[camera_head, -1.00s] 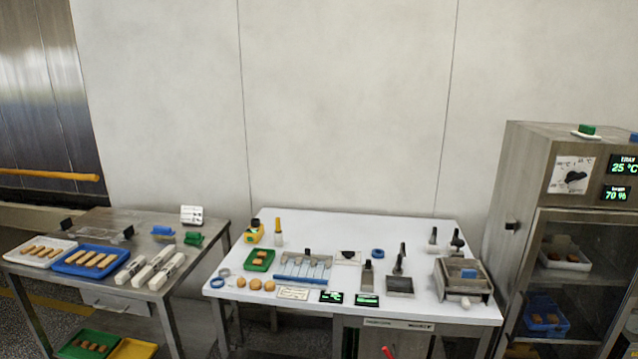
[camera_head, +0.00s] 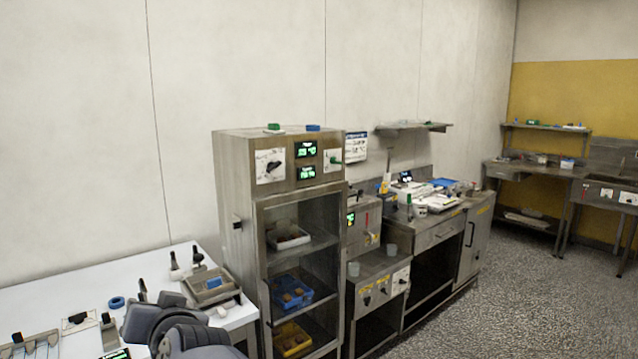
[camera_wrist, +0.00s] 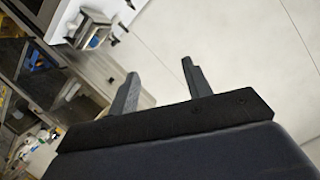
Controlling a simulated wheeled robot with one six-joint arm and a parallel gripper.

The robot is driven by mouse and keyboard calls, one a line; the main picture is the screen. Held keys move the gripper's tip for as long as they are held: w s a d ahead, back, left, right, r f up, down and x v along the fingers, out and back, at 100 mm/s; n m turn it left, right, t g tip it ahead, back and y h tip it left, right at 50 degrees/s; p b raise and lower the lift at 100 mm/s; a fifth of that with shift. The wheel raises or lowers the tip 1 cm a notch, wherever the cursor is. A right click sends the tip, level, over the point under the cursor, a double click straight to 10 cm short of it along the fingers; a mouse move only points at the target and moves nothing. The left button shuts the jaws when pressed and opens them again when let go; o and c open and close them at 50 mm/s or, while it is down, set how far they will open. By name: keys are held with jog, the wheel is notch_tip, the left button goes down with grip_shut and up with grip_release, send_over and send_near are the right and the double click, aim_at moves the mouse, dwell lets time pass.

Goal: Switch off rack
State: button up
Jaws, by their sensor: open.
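The rack is a tall steel cabinet (camera_head: 232,215) in the middle of the head view, with an open-looking or glazed front. On its top panel are a black knob on a white dial plate (camera_head: 270,166), two green displays (camera_head: 306,149) and a second white plate with a green handle (camera_head: 333,160). Inside are a white tray (camera_head: 288,237), a blue tray (camera_head: 291,293) and a yellow tray (camera_head: 292,341). My gripper (camera_wrist: 158,80) is open and empty in the wrist view, its two fingers apart before the pale wall. It touches nothing visible.
A white table (camera_head: 75,288) with several tools stands left of the rack; my arm is in front of it. A smaller machine (camera_head: 362,230) and a counter (camera_head: 440,230) stand to the right. The speckled floor (camera_head: 520,300) at the right is clear.

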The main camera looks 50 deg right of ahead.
jog(key=w+d+r+t+h, duration=0.1)
jog(key=d+r, duration=0.1)
jog(key=w+d+r+m+t+h+b, duration=0.1)
jog(key=d+r, duration=0.1)
jog(key=w+d+r+m+t+h, duration=0.1)
jog(key=d+r+h, duration=0.1)
jog(key=r, duration=0.1)
jog(key=shift+w+b, duration=0.25)
jog(key=shift+b, duration=0.1)
jog(key=c, duration=0.3)
jog(key=d+r+h, duration=0.1)
jog(key=d+r+m+h, duration=0.1)
jog(key=r, duration=0.1)
jog(key=d+r+m+t+h+b, duration=0.1)
jog(key=r, duration=0.1)
jog(key=shift+w+d+h, duration=0.1)
jog(key=shift+d+h, duration=0.2)
jog(key=shift+h, duration=0.1)
jog(key=c, duration=0.4)
jog(key=shift+d+r+m, duration=0.1)
jog(key=shift+r+m, duration=0.2)
grip_shut()
